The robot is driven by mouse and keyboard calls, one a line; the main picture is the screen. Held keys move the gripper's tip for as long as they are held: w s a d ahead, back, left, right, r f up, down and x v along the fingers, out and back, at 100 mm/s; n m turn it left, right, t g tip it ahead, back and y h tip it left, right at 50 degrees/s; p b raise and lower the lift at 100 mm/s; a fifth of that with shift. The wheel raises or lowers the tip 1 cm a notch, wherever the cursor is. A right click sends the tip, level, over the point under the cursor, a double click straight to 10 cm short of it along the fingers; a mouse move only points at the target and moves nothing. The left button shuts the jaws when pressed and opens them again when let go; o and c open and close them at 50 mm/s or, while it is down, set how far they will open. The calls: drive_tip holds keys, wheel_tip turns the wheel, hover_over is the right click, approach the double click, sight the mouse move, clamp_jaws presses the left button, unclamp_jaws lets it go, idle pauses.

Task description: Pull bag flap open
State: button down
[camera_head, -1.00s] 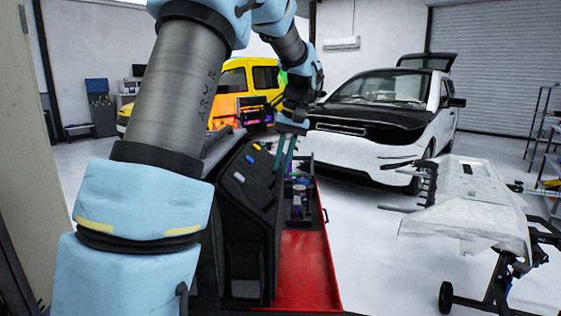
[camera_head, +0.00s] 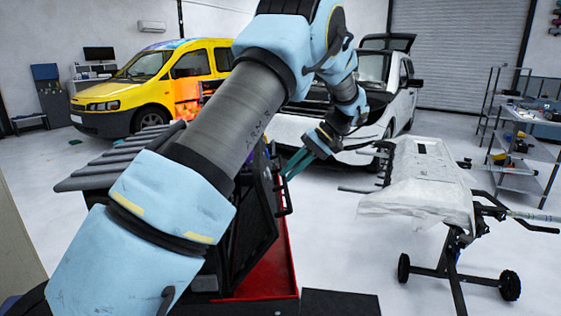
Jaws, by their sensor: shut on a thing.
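The black bag (camera_head: 245,245) stands on the red cart, partly hidden behind my arm. Its upright dark flap or side panel faces right. My gripper (camera_head: 290,168) has teal fingers and is at the upper right edge of the bag, shut on the bag flap (camera_head: 268,190). The exact grip point is small and partly hidden, so I cannot tell how far the flap stands from the bag. Most of the bag's top is hidden by my arm.
The red cart top (camera_head: 270,272) shows bare in front of the bag. A white panel on a wheeled stand (camera_head: 420,190) is to the right. A yellow van (camera_head: 150,88) and a white car (camera_head: 385,100) stand behind. Clear floor lies between cart and stand.

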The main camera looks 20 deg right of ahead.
drive_tip(key=shift+s+d+f, duration=0.15)
drive_tip(key=shift+d+f, duration=0.65)
drive_tip(key=shift+d, duration=0.2)
drive_tip(key=c, duration=0.9)
unclamp_jaws()
drive_tip(key=b+v, duration=0.2)
drive_tip(key=v, duration=0.8)
drive_tip(key=shift+s+d+r, duration=0.1)
drive_tip(key=shift+d+r, duration=0.15)
